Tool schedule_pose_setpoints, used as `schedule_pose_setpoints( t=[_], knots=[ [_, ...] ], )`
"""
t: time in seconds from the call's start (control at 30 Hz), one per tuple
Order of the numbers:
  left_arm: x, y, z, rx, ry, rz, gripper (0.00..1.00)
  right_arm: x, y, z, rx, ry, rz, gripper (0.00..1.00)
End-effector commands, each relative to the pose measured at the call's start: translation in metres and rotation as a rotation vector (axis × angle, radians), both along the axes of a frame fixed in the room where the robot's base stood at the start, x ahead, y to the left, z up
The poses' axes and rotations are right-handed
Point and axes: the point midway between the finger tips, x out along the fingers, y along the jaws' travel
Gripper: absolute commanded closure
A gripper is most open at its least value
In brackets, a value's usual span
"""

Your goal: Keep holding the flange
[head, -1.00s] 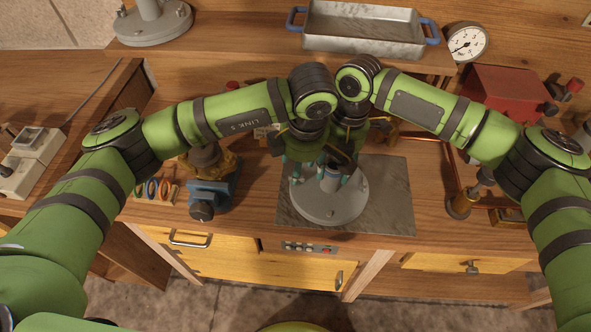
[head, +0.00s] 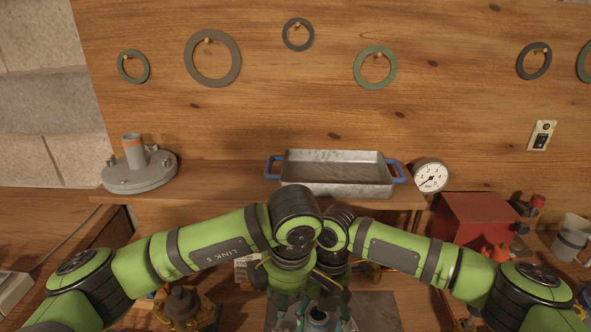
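A grey flange with a pipe stub (head: 318,319) is at the bottom edge of the head view, and most of its disc is cut off. My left gripper (head: 291,311) has its teal fingertips just left of the stub. My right gripper (head: 342,312) is at the stub's right side, partly behind the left wrist. The wrists and the picture edge hide whether the fingers touch the flange or how far they are closed. A second grey flange (head: 140,180), with an orange-banded pipe, sits on the shelf at the left.
A metal tray with blue handles (head: 336,188) stands on the shelf behind my wrists, beside a round gauge (head: 430,176). A red box (head: 478,221) and a grey mug (head: 571,240) are at right. Ring gaskets (head: 213,58) hang on the wooden back wall.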

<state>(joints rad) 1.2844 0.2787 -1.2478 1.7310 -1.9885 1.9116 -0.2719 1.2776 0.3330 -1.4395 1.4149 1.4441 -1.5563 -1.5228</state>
Motion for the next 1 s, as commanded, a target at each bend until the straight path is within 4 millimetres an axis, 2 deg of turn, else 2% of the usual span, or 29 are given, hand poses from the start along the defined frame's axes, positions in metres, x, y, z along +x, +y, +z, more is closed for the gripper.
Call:
schedule_pose_setpoints(
  t=[0.27, 0.7, 0.83, 1.0],
  knots=[
    [0.002, -0.002, 0.002, -0.009, -0.008, 0.000, 0.50, -0.001, 0.004, 0.005, 0.006, 0.001, 0.009, 0.28],
    [-0.001, -0.001, -0.003, -0.001, 0.004, -0.003, 0.50, 0.009, 0.000, 0.069, 0.013, -0.006, 0.009, 0.28],
    [-0.002, -0.002, -0.004, 0.000, 0.010, -0.006, 0.50, 0.011, -0.001, 0.080, 0.014, -0.008, 0.007, 0.28],
    [-0.003, -0.002, -0.004, 0.000, 0.011, -0.010, 0.50, 0.012, -0.002, 0.084, 0.013, -0.008, 0.003, 0.28]
  ],
)
